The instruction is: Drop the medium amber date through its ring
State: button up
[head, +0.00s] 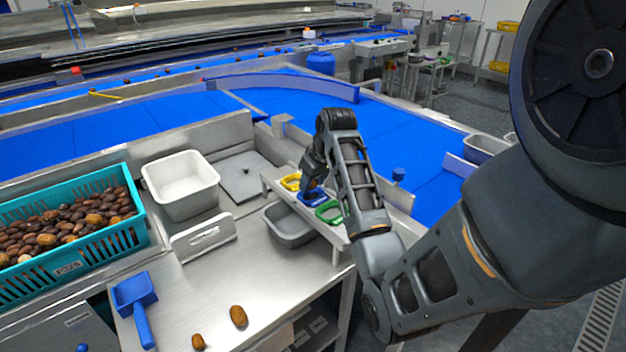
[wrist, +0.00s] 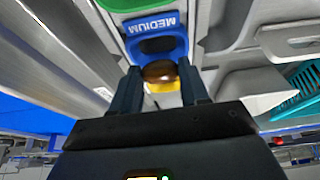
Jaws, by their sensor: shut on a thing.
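My gripper (head: 312,186) is over the ring rack and shut on a brown date (wrist: 160,71), which sits between the two fingertips in the wrist view. The date is hidden in the head view. The blue ring (wrist: 180,43), labelled MEDIUM, lies right beside the date in the wrist view, and the date overlaps its edge there. In the head view the blue ring (head: 316,198) is just below my gripper and partly covered by it. I cannot tell the height of the date above the ring.
A yellow ring (head: 290,182) and a green ring (head: 328,212) flank the blue one. A grey tub (head: 290,226) stands below the rack. Two loose dates (head: 238,316) lie on the steel table near a blue scoop (head: 134,292). A teal crate (head: 100,245) full of dates is at left.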

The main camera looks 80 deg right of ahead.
jog(key=o, duration=0.8)
jog(key=shift+c, duration=0.2)
dwell(0.3)
notch_tip(320, 180, up, 4)
jog(key=p, duration=0.3)
jog(key=shift+f+p, duration=0.25)
jog(key=shift+p, duration=0.05)
jog(key=shift+r, duration=1.25)
